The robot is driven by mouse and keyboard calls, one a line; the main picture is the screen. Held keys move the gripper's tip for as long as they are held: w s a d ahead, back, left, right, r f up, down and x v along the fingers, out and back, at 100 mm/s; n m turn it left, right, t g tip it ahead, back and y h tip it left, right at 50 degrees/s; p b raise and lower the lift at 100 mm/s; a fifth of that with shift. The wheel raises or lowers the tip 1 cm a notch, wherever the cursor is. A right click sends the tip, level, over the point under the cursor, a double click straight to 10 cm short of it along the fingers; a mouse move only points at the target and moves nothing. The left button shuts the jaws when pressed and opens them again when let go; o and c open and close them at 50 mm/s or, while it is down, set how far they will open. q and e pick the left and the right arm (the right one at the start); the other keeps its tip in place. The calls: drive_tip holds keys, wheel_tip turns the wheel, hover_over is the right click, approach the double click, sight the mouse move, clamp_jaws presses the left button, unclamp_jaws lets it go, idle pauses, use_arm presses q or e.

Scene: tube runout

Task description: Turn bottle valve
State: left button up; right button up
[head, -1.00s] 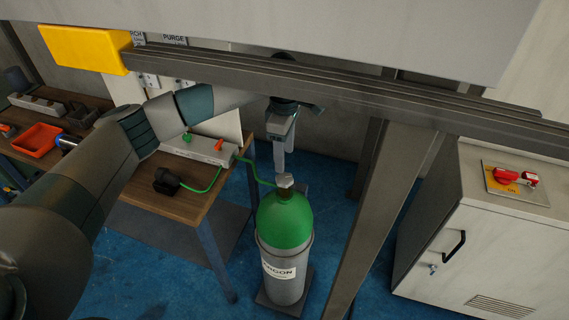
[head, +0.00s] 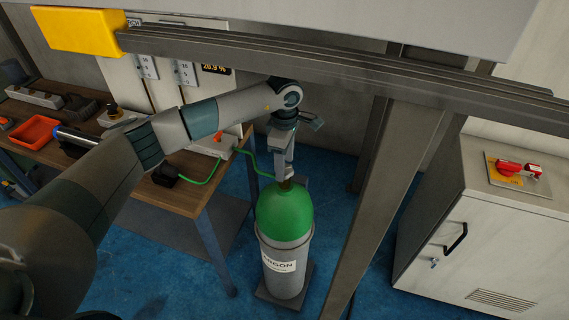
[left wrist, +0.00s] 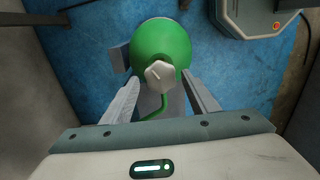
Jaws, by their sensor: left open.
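The gas bottle (head: 287,213) is green on top with a grey body and an argon label, and stands upright on the floor. Its pale valve knob (left wrist: 160,74) sits on top; the head view shows it partly, at the fingertips. My left gripper (head: 284,169) points down over the bottle top. In the left wrist view its two fingers (left wrist: 162,79) are apart, one on each side of the knob, with gaps visible. I cannot tell how far the tips reach down beside it. A green hose (head: 253,165) runs to the bottle top. My right gripper is not in view.
A wooden bench (head: 187,199) stands left of the bottle. A grey slanted post (head: 378,207) rises just right of it, and a grey beam (head: 330,62) crosses above my arm. A white cabinet (head: 478,241) with a red switch stands at right.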

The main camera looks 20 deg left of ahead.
use_arm(q)
drive_tip(key=shift+f+b, duration=0.15)
drive_tip(key=shift+b, duration=0.3)
idle(0.3)
drive_tip(key=c, duration=0.8)
